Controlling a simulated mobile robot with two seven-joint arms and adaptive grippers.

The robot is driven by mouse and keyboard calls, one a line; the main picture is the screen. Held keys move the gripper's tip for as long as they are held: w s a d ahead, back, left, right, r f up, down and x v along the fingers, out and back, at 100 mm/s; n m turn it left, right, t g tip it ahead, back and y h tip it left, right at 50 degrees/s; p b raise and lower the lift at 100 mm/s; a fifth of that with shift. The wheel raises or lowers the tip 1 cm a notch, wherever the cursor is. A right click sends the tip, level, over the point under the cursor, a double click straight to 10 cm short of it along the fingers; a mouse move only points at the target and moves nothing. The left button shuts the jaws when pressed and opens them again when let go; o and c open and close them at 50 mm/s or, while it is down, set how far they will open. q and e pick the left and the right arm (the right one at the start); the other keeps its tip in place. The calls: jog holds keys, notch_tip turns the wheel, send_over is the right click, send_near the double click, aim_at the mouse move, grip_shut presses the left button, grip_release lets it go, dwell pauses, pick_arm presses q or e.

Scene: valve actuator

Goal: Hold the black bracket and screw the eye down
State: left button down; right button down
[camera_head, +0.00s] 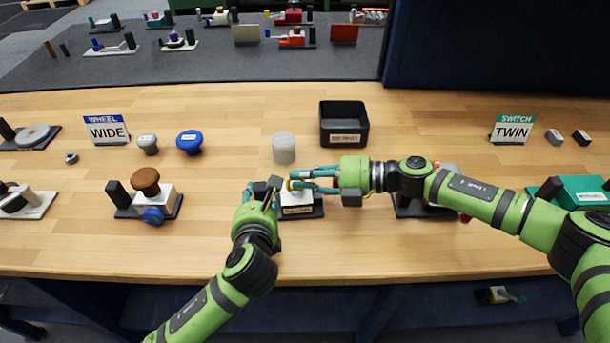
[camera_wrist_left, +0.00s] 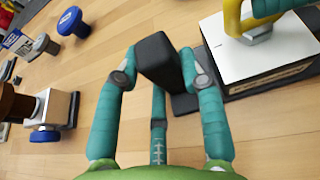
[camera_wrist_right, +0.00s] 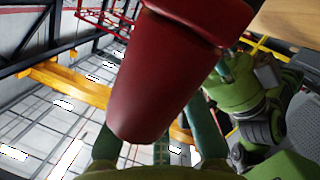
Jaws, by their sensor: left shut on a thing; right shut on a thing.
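The black bracket (camera_wrist_left: 157,60) is an upright dark block on the dark base beside a white block (camera_head: 297,199). My left gripper (camera_head: 265,187) is shut on it, with teal fingers (camera_wrist_left: 160,80) on either side. The yellow eye (camera_wrist_left: 238,22) stands on top of the white block; its upper part is cut off in the left wrist view. My right gripper (camera_head: 296,181) reaches in from the right and is shut on the eye (camera_head: 289,185), which its fingers partly hide. The right wrist view does not clearly show the eye.
A large dark red tapered body (camera_wrist_right: 165,75) fills much of the right wrist view; I cannot tell what it is. A pale cylinder (camera_head: 284,148) and black bin (camera_head: 344,124) stand behind the grippers. A brown-knobbed unit (camera_head: 147,185) stands left. The front wood is mostly clear.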

pick_arm(q)
jog(key=shift+f, duration=0.2)
pick_arm(e)
jog(key=shift+f+t, duration=0.1)
jog(key=shift+t, duration=0.2)
jog(key=c, duration=1.3)
grip_release()
jog(key=shift+c, duration=0.2)
jog(key=v, duration=0.7)
jog(key=shift+s+d, duration=0.15)
jog(key=shift+d, duration=0.1)
